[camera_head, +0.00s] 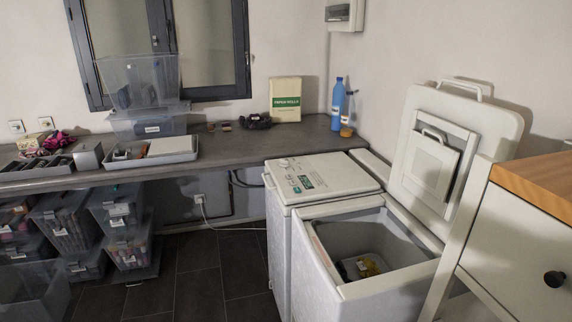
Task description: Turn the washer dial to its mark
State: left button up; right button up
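Two white top-loading machines stand side by side. The left machine (318,176) has its lid shut, with a handle at its left edge. A small round dark-and-light feature (284,163) on its top near the back left may be a dial; it is too small to make out any mark. Neither of my grippers is in view.
A grey counter (235,148) runs along the wall, carrying bins, a tray, a paper-rolls box (285,99) and a blue bottle (338,104). Several clear bins stand below it at left. A wooden-topped white cabinet (515,235) stands close at right. Dark floor (195,285) is clear left of the machines.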

aim_at(284, 163)
jog(key=i+j, duration=0.1)
jog(key=j, duration=0.25)
jog(key=i+j, duration=0.1)
jog(key=j, duration=0.25)
jog(key=i+j, duration=0.1)
jog(key=j, duration=0.25)
jog(key=j+u, duration=0.1)
jog(key=j, duration=0.25)
jog(key=i+j, duration=0.3)
jog(key=i, duration=0.15)
jog(key=i+j+u, duration=0.1)
jog(key=i+j, duration=0.45)
jog(key=i, duration=0.3)
jog(key=i+l+u, duration=0.15)
jog(key=i+l, duration=0.9)
jog(key=l, duration=0.25)
